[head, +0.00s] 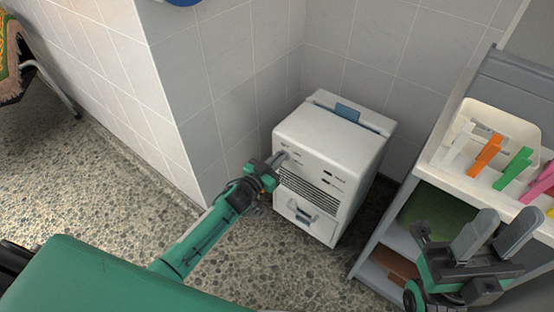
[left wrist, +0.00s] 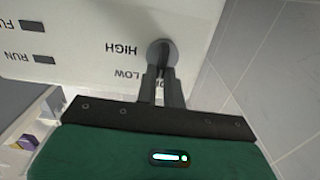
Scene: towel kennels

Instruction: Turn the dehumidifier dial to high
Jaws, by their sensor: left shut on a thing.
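The dehumidifier (head: 325,140) is a white box standing on the floor in the wall corner, with a vent grille and a lower front panel with a handle. Its dial (left wrist: 162,50) is a grey round knob in the left wrist view, beside the printed labels HIGH and LOW. My left gripper (left wrist: 160,75) is shut on the dial; in the head view it is at the upper left of the front face. The fingers hide part of the dial and a label below LOW. My right gripper (head: 490,235) is open and empty in front of the shelf.
A grey shelf unit (head: 385,255) stands at the right, close to my right gripper. On its top is a cream tray (head: 462,135) with several coloured clips. Tiled walls (head: 235,60) enclose the dehumidifier. Speckled floor (head: 110,180) at the left is clear.

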